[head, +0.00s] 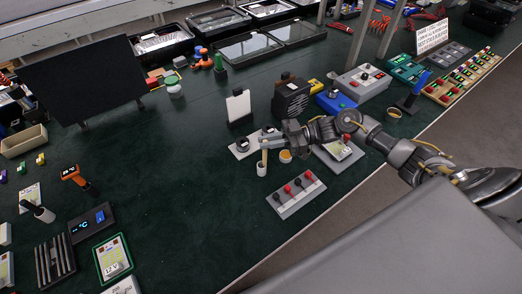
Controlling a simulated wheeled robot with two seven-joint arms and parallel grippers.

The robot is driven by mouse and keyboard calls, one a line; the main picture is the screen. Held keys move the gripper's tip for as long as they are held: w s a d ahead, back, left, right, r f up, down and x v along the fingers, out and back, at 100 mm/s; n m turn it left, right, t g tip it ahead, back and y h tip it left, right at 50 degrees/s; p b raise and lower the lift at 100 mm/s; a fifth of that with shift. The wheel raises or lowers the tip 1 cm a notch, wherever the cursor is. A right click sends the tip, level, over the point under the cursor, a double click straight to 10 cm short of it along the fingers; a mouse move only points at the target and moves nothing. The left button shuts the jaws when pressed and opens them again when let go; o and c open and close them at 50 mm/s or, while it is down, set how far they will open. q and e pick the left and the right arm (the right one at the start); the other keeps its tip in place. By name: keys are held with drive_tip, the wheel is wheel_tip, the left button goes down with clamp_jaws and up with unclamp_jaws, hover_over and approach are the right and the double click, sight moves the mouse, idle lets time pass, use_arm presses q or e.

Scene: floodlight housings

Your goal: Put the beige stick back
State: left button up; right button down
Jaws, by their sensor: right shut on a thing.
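The beige stick (264,157) is a short, thin, upright rod, small in the head view. My right gripper (267,142) comes in from the right and is shut on the stick's upper end. The stick's lower end meets the mouth of a small white cup (262,170); I cannot tell whether it is inside or just above it. A second small cup (285,157) with an orange-brown inside stands just to the right. My left gripper is not in view.
A grey box with red and black knobs (296,195) lies close in front of the cup. Another grey panel (243,148) is behind it, partly covered by my gripper. A white card on a stand (238,105) stands farther back.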

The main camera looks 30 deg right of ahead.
sight(264, 150)
drive_tip(key=f+b, duration=0.2)
drive_tip(key=f, duration=0.1)
drive_tip(key=w+a+f+b, duration=0.1)
drive_tip(key=shift+f+b, duration=0.3)
drive_tip(key=shift+f, duration=0.3)
drive_tip(key=c, duration=1.4)
unclamp_jaws()
drive_tip(key=shift+c, duration=0.2)
drive_tip(key=shift+r, duration=0.1)
